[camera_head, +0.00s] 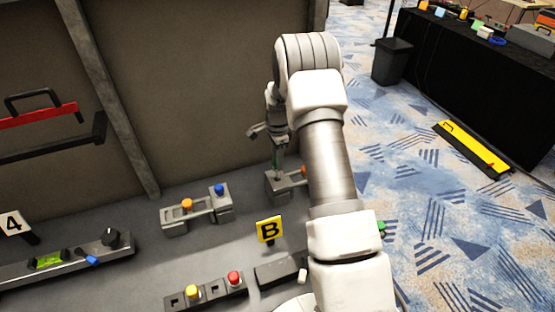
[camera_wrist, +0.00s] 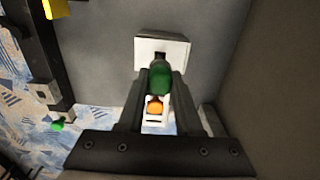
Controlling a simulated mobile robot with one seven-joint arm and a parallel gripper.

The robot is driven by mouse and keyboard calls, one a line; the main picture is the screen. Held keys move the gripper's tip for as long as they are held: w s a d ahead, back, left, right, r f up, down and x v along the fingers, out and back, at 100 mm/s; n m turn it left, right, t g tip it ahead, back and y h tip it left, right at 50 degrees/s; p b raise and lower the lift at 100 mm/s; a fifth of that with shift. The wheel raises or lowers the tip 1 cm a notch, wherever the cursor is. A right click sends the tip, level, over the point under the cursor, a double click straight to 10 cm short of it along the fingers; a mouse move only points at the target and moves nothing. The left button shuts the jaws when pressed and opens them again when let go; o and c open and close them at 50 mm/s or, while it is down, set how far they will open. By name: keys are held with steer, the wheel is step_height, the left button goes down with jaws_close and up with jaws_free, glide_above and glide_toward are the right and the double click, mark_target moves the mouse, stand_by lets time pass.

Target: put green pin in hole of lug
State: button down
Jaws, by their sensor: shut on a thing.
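My gripper (camera_head: 277,135) is shut on the green pin (camera_wrist: 160,78), which stands between the fingers in the wrist view. In the head view the green pin (camera_head: 275,158) shows as a thin green strip below the fingers, above the grey lug (camera_head: 279,188). The lug has a dark hole in its top face. In the wrist view the lug (camera_wrist: 176,47) is a pale block just past the pin, its dark hole partly covered by the pin. I cannot tell whether the tip touches the hole.
An orange knob (camera_wrist: 155,107) sits close to the lug, under the fingers. A grey fixture with orange (camera_head: 187,204) and blue (camera_head: 219,188) pins stands left. The brown back panel (camera_head: 215,80) rises behind the lug.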

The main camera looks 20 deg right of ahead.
steer(key=shift+f, duration=0.2)
steer(key=shift+f+b, duration=1.15)
steer(key=shift+f, duration=0.1)
steer(key=shift+f, duration=0.25)
steer(key=shift+f+b, duration=0.7)
steer(key=shift+b, duration=0.05)
steer(key=c, duration=0.5)
jaws_free()
steer(key=shift+o, duration=0.3)
steer(key=o, duration=0.4)
